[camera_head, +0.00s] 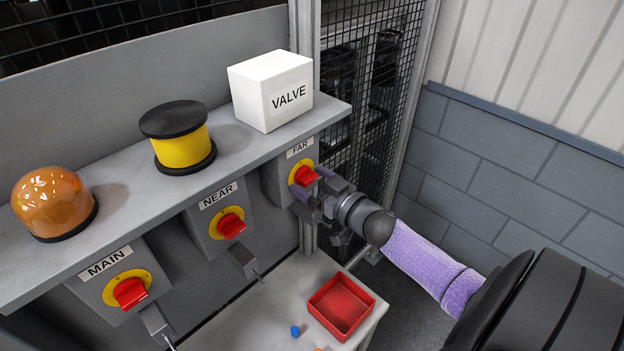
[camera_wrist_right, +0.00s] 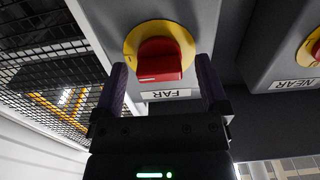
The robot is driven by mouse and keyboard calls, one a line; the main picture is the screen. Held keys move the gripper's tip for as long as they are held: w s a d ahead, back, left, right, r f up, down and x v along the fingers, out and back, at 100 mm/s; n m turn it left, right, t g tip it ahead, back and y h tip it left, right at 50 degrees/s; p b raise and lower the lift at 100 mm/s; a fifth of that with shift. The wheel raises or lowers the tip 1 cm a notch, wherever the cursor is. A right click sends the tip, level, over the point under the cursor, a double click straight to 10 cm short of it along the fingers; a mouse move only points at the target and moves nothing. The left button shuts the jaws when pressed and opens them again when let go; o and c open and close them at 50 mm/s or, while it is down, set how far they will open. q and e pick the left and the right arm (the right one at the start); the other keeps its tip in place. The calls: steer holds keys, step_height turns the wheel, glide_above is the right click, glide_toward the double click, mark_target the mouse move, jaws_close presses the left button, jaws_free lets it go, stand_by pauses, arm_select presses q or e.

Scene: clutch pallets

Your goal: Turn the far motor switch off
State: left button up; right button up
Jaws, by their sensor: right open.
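The far motor switch is a red knob (camera_head: 306,176) on a yellow disc, on a grey box labelled FAR under the right end of the shelf. In the right wrist view the red knob (camera_wrist_right: 159,60) sits between and just beyond the fingertips, its picture upside down. My right gripper (camera_head: 312,190) is at the knob, its fingers open on either side; it also shows in the right wrist view (camera_wrist_right: 162,75). I cannot tell whether a finger touches the knob. My left gripper is not in view.
The NEAR switch (camera_head: 231,225) and MAIN switch (camera_head: 130,291) sit to the left on similar boxes. The shelf (camera_head: 215,187) above bears an orange lamp (camera_head: 52,200), a yellow spool (camera_head: 181,146) and a white VALVE box (camera_head: 272,92). A red tray (camera_head: 341,307) lies below; mesh fencing (camera_head: 378,100) stands right.

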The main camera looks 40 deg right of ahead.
steer(key=shift+w, duration=0.15)
jaws_close()
stand_by(0.4)
steer(key=shift+n, duration=0.4)
steer(key=n, duration=0.8)
steer(key=n+b, duration=0.1)
steer(key=n, duration=0.4)
steer(key=shift+n+b, duration=0.6)
steer(key=shift+n, duration=1.3)
steer(key=shift+r+n, duration=0.1)
steer(key=shift+n, duration=0.2)
